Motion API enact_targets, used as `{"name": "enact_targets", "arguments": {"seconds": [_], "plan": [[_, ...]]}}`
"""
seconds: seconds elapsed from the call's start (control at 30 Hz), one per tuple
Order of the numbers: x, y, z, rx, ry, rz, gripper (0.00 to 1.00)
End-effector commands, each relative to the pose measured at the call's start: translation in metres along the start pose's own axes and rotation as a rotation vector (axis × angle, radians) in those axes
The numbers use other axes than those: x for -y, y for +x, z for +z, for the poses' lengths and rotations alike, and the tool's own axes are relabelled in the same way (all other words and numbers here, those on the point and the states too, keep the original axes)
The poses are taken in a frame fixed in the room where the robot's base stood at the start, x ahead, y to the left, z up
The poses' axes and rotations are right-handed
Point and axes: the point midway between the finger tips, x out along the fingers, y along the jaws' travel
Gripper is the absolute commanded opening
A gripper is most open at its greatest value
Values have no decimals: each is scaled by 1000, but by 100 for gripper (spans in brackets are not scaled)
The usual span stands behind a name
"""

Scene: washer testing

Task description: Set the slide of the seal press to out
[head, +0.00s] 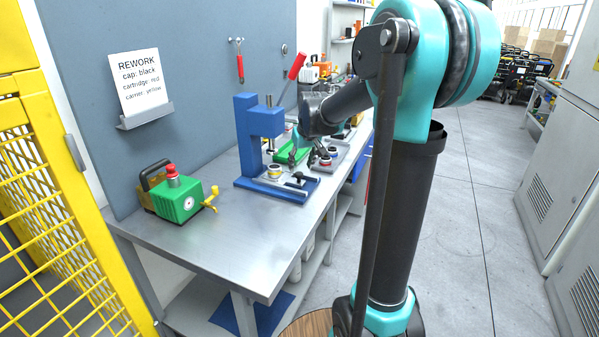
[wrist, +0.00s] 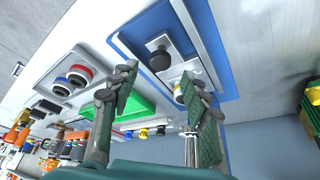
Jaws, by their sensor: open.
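The blue seal press (head: 257,128) stands upright on the bench, with a red-handled lever (head: 296,67) at its side. Its pale slide lies on the blue base (head: 251,186) and carries a black knob (head: 298,176), which shows also in the wrist view (wrist: 159,60). A round yellow-ringed part (head: 275,170) sits on the slide below the press head, partly hidden by a finger in the wrist view. I cannot tell the slide's exact setting. My gripper (wrist: 158,97) is open and empty, above the bench beside the press, apart from the knob.
A green box with a red button (head: 178,197) stands left of the press. A green tray (head: 291,153) and a grey plate with round caps (wrist: 72,77) lie beyond the press. A yellow mesh fence (head: 62,210) is at left.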

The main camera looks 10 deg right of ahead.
Motion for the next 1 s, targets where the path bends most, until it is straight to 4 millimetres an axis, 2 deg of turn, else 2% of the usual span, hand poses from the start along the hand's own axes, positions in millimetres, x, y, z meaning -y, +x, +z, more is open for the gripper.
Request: {"name": "enact_targets", "arguments": {"seconds": [0.1,0.3,0.67,1.0], "plan": [[0,20,0,0,0,0,47],[0,39,0,0,1,0,47],[0,44,0,0,1,0,47],[0,44,0,0,1,0,7]]}}
